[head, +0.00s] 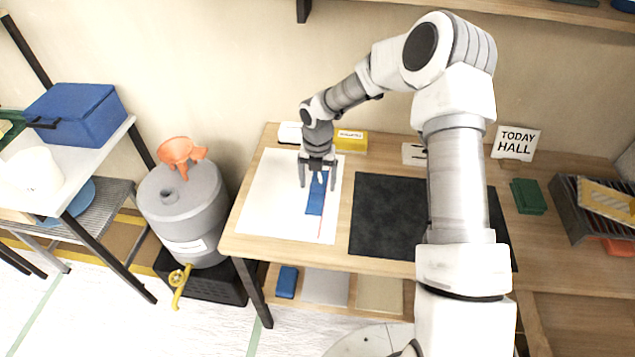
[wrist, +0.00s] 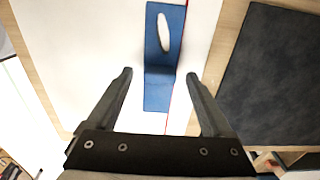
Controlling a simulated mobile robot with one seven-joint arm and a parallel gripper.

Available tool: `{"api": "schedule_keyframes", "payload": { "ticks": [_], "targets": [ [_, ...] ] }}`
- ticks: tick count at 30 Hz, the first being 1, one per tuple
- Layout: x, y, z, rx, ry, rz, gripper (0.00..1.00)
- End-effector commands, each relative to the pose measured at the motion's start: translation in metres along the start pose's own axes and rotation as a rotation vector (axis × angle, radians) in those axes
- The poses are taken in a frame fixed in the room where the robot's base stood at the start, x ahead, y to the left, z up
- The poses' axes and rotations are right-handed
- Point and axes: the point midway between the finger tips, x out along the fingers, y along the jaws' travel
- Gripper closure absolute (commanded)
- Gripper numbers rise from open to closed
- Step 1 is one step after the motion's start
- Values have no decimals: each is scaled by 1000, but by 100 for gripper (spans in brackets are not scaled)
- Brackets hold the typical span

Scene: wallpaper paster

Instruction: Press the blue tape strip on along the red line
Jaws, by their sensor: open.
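The blue tape strip (head: 315,197) lies on the white sheet (head: 268,205) on the table. In the wrist view the strip (wrist: 157,92) has a pale oval slot in its far part and a shaded crease across its middle. The thin red line (head: 320,229) runs along the strip's right edge and continues past its near end; it also shows in the wrist view (wrist: 167,122). My gripper (head: 317,186) is open and empty above the strip. In the wrist view its fingertips (wrist: 158,75) stand apart, one on each side of the strip near the crease.
A dark mat (head: 385,215) lies right of the sheet. A yellow box (head: 351,140) and a white item (head: 290,132) stand behind it. A grey drum (head: 185,215) stands left of the table.

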Motion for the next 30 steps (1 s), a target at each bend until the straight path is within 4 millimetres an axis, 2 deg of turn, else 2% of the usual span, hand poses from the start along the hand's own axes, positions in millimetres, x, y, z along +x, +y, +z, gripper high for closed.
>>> {"api": "schedule_keyframes", "payload": {
  "ticks": [5, 8, 11, 24, 30],
  "targets": [
    [-3, 0, 0, 0, -1, 0, 15],
    [-13, 0, 1, 1, -3, 1, 15],
    [-30, 0, 1, 1, -4, 1, 15],
    [-136, 0, 1, 2, -4, 1, 15],
    [-165, 0, 0, 1, -2, 1, 15]
  ]
}}
